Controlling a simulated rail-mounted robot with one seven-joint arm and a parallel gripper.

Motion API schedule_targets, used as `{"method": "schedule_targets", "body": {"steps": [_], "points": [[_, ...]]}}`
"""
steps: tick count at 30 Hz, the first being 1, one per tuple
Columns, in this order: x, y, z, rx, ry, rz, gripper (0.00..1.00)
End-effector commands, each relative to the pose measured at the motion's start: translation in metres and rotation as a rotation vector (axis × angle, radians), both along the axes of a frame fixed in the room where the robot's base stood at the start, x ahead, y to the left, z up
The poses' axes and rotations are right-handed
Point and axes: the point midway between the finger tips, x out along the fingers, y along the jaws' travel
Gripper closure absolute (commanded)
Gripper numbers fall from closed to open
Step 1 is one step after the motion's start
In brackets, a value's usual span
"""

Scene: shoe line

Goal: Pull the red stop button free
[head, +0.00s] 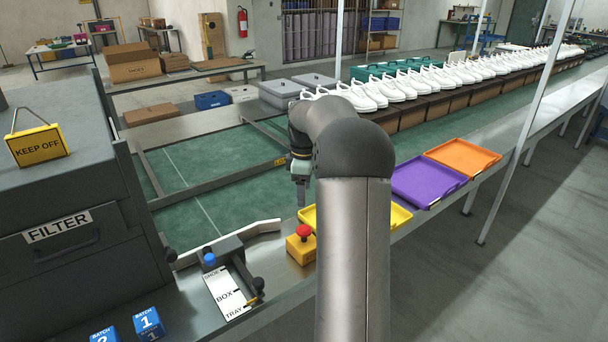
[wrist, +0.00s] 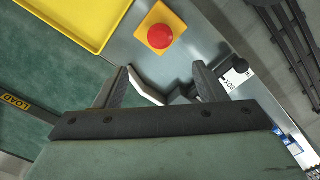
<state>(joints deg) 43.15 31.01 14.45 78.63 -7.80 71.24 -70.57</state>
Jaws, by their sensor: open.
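The red stop button (head: 304,231) sits on top of a yellow box (head: 300,251) on the metal edge of the line. In the wrist view, the red button (wrist: 160,36) shows from above on its yellow base (wrist: 178,22), with nothing gripping it. My gripper (head: 301,204) hangs pointing down, above and just behind the button in the head view. In the wrist view, the two fingers of my gripper (wrist: 162,72) are spread apart and empty. The button lies beyond the fingertips, roughly centred between them. My arm hides part of the line to the right.
A yellow tray (head: 400,216), a purple tray (head: 428,181) and an orange tray (head: 463,157) line the edge. A lever panel (head: 231,292) stands left of the button. A grey filter cabinet (head: 60,215) is at far left. The green belt (head: 205,185) has clear room.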

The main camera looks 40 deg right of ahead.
Motion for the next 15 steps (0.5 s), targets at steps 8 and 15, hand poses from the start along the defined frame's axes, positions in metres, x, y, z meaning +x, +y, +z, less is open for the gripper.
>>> {"method": "schedule_targets", "body": {"steps": [8, 15], "points": [[0.0, 0.0, 0.043, -0.001, -0.001, 0.0, 0.35], [0.0, 0.0, 0.049, 0.0, 0.001, 0.0, 0.35]]}}
